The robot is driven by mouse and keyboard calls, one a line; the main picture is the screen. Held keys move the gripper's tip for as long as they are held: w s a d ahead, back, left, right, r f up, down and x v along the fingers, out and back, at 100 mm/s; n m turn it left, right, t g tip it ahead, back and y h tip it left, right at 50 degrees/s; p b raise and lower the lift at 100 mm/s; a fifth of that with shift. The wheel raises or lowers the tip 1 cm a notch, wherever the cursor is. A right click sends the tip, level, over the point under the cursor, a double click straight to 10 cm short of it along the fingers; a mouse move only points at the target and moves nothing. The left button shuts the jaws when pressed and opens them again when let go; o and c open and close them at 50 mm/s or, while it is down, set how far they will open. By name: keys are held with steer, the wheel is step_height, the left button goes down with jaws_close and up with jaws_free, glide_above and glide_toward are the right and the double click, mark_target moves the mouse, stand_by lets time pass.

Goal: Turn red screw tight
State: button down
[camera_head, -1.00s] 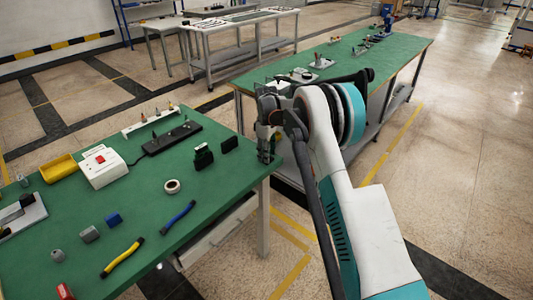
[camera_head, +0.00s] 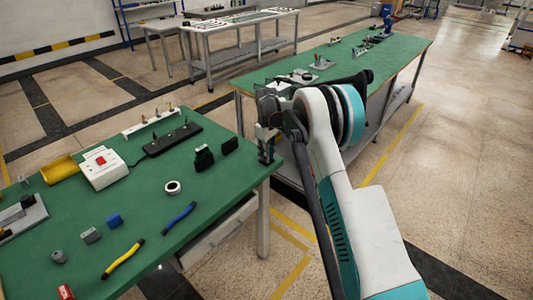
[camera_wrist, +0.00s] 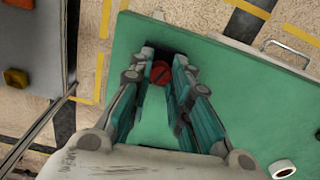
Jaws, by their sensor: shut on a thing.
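The red screw (camera_wrist: 161,73) shows in the wrist view as a round red head with a dark slot across it. It stands near the edge of the green table top (camera_wrist: 240,105), beside a dark patch or block (camera_wrist: 160,52). My gripper (camera_wrist: 158,72) points down over it, one finger on each side, and is shut on its head. In the head view my gripper (camera_head: 266,150) is low at the right corner of the near green table (camera_head: 140,205). The screw is hidden there behind the fingers.
Black blocks (camera_head: 204,158), a white tape roll (camera_head: 172,187) and a blue-handled tool (camera_head: 179,217) lie left of my gripper. A white box with a red button (camera_head: 101,168) stands farther left. A second green table (camera_head: 345,60) stands behind my arm.

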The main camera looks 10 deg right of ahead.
steer(key=m+p, duration=0.1)
steer(key=m, duration=1.3)
steer(key=shift+m+p, duration=0.3)
steer(key=shift+p, duration=0.05)
steer(key=m, duration=0.3)
steer(key=shift+m, duration=0.3)
steer(key=m, duration=0.3)
steer(key=shift+m, duration=0.3)
steer(key=m, duration=0.4)
steer(key=shift+m+p, duration=0.3)
steer(key=shift+m, duration=1.5)
